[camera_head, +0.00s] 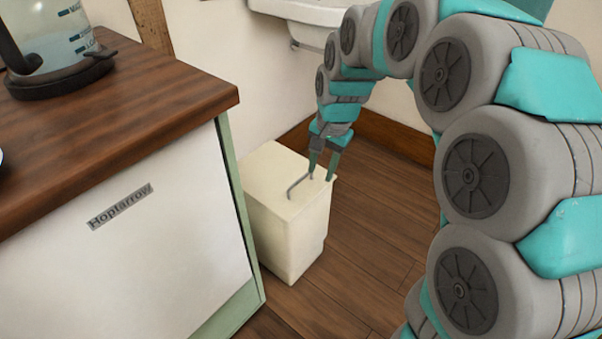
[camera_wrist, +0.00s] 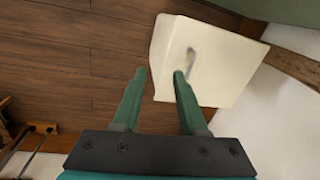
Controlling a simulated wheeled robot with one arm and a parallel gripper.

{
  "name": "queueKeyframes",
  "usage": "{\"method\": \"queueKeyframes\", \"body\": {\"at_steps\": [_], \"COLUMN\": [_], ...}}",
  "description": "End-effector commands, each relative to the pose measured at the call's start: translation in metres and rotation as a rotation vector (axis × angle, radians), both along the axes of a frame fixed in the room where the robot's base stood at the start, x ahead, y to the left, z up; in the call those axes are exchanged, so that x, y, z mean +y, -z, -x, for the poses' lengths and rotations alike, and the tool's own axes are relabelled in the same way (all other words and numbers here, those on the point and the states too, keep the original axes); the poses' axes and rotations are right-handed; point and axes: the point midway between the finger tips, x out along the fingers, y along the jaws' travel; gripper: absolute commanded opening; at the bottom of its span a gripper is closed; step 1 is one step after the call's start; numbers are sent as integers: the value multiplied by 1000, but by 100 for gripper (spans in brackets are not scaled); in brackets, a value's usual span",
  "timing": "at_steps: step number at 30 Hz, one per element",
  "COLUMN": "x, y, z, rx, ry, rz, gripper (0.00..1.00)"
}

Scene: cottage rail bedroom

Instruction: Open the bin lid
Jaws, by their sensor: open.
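A cream bin (camera_head: 290,232) stands on the wooden floor beside the cabinet. Its flat lid (camera_head: 268,172) is shut and has a thin grey bar handle (camera_head: 300,186) on top. My gripper (camera_head: 321,170) is open and points down at the lid's right side, close to the handle. In the wrist view the lid (camera_wrist: 222,82) lies beyond my fingertips, and the handle (camera_wrist: 191,62) is just past the right finger. My gripper (camera_wrist: 160,72) has nothing between its fingers there. I cannot tell whether a finger touches the handle or the lid.
A white cabinet (camera_head: 130,230) with a brown wooden top (camera_head: 150,85) stands close to the bin's left. A glass jug (camera_head: 55,40) sits on that top. A white basin (camera_head: 300,12) hangs on the wall behind. The floor (camera_head: 375,235) right of the bin is clear.

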Motion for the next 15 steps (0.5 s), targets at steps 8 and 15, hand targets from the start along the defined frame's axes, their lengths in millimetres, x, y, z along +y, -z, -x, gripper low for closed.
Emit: {"method": "queueKeyframes", "body": {"at_steps": [8, 15], "x": [34, 40], "y": [22, 31], "z": [-60, -69], "rx": [-22, -24], "ry": [133, 155], "rz": [-40, -46], "gripper": [42, 42]}}
